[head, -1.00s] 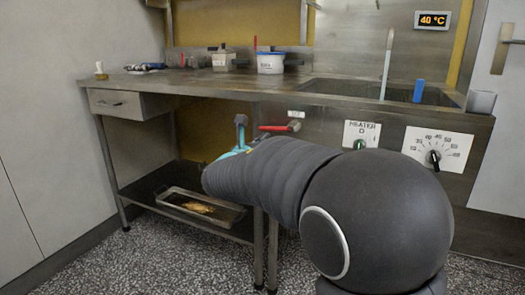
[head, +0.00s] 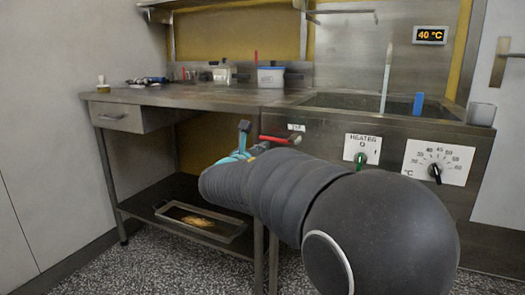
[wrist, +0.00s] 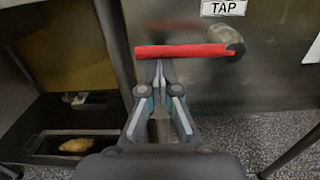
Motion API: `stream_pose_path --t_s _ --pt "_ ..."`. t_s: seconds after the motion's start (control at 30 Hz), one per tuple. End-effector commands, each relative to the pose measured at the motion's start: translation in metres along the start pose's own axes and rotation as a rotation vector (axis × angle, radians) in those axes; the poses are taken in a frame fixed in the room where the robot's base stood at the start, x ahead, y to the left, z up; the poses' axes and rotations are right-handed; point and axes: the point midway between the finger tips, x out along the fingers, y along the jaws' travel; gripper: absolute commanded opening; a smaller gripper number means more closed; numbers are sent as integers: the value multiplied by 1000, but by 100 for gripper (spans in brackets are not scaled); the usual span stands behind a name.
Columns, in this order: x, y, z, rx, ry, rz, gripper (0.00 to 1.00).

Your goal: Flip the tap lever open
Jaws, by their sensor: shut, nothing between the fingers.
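The red tap lever (head: 279,139) is on the front of the steel bench, under the small TAP label. In the wrist view, the lever (wrist: 185,51) lies nearly level, its right end at a metal pivot (wrist: 226,38). My gripper (wrist: 158,66) is shut and empty, its fingertips close together just below the lever's left part. I cannot tell whether they touch it. In the head view, my gripper (head: 243,141) shows at the lever's left end, partly hidden by my arm.
A heater switch (head: 361,160) and a temperature dial (head: 435,173) sit right of the lever. A tray (head: 201,222) with a brown piece lies on the low shelf. A bench leg (wrist: 113,50) stands left of my gripper. A display (head: 431,35) reads 40 °C.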

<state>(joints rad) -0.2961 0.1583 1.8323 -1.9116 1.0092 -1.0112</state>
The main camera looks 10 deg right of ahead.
Motion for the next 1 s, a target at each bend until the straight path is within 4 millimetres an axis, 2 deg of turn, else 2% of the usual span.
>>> stream_pose_path --t_s 0.03,0.13,0.37,0.43,0.7,0.83,1.0 --pt "0 -2 9 8 -17 -4 0" --pt "-1 -2 1 8 -17 -5 0" --pt "-7 0 -42 -1 -2 -3 0" --pt "-24 2 -36 3 -4 2 0" --pt "-78 2 -39 0 0 3 0" --pt "-95 2 -39 0 0 2 0" --pt "-106 2 -41 4 1 -1 0"
